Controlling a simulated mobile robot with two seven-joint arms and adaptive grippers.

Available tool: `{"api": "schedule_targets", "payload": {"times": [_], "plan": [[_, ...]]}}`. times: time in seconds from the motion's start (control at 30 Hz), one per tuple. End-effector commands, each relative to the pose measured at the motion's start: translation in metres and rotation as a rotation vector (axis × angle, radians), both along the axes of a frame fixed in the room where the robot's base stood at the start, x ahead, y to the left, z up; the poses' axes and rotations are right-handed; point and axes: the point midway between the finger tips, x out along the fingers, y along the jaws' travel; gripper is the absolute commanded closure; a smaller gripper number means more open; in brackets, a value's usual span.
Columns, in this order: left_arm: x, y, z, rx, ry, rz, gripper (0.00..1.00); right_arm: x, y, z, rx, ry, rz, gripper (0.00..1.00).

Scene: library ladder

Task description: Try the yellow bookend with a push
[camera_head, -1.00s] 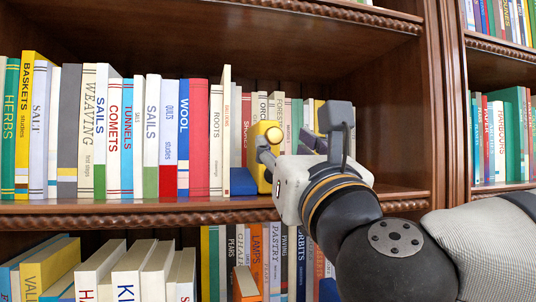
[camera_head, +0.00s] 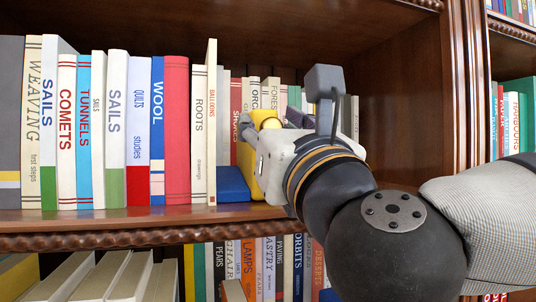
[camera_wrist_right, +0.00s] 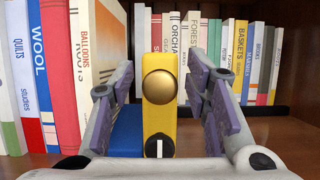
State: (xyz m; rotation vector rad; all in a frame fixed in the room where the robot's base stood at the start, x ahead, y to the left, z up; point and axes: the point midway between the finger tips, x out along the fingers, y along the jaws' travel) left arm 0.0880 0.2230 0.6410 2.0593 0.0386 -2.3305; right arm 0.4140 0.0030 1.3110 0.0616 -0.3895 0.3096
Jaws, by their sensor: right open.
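The yellow bookend (camera_head: 246,167) stands upright on the middle shelf at the right end of the front row of books. My left gripper is not in view.
The tall book Balloons (camera_head: 211,130) stands just left of the bookend, ending the front row. More books (camera_wrist_right: 240,60) stand further back. The shelf (camera_head: 120,220) has a carved front edge, and a wooden upright (camera_head: 470,120) closes the bay at right.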

Motion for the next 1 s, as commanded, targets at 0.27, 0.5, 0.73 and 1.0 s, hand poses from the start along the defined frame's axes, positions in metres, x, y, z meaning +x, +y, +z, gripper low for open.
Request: {"api": "schedule_targets", "payload": {"times": [0.27,0.5,0.73,1.0], "plan": [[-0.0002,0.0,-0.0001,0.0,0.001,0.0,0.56,0.0002,0.0001,-0.0001,0.0,0.0,0.0,1.0],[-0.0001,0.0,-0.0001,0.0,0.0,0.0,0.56,0.0004,-0.0001,0.0,0.0,0.0,0.0,1.0],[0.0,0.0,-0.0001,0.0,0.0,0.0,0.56,0.0015,-0.0031,0.0003,0.002,-0.001,-0.001,1.0],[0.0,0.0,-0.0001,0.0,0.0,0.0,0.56,0.0024,-0.0049,0.0005,0.003,0.0,-0.004,1.0]]}}
